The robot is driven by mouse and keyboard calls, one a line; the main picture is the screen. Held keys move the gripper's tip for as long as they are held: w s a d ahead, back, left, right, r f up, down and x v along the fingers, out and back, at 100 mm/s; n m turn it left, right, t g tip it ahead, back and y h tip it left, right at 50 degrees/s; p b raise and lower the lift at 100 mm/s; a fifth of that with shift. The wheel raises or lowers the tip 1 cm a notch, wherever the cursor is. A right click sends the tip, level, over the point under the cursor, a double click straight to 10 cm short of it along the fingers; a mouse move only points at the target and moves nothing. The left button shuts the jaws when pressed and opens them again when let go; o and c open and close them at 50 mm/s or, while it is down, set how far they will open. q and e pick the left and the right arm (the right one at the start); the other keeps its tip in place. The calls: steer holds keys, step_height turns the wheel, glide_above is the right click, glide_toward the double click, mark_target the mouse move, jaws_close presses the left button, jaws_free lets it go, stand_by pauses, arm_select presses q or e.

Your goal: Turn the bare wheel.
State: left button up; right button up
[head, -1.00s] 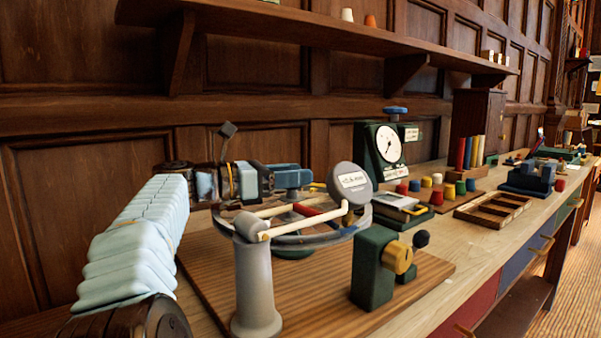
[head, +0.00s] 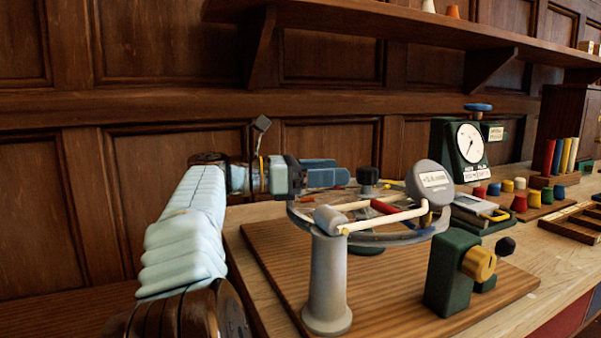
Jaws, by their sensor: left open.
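A wheel (head: 392,239) with a grey rim lies flat over a wooden base board. Pale rods and a red piece (head: 383,206) cross above it, between a grey post (head: 328,285) in front and a round grey labelled head (head: 432,181). These hide part of the wheel. My left gripper (head: 344,176) is open and empty. Its blue fingers point right, by the wheel's back left side; I cannot tell whether they touch the rim. A dark knob (head: 367,176) stands just right of the fingertips. My right gripper is not in view.
A green block (head: 450,275) with a brass knob (head: 479,263) stands at the front right of the board (head: 400,312). A dial gauge (head: 468,142) and coloured pegs stand further right. A panelled wall and shelf (head: 400,27) close off the back.

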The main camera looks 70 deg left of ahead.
arm_select(q)
steer(key=s+a, duration=0.1)
steer(key=s, duration=0.5)
steer(key=shift+a, duration=0.1)
stand_by(0.3)
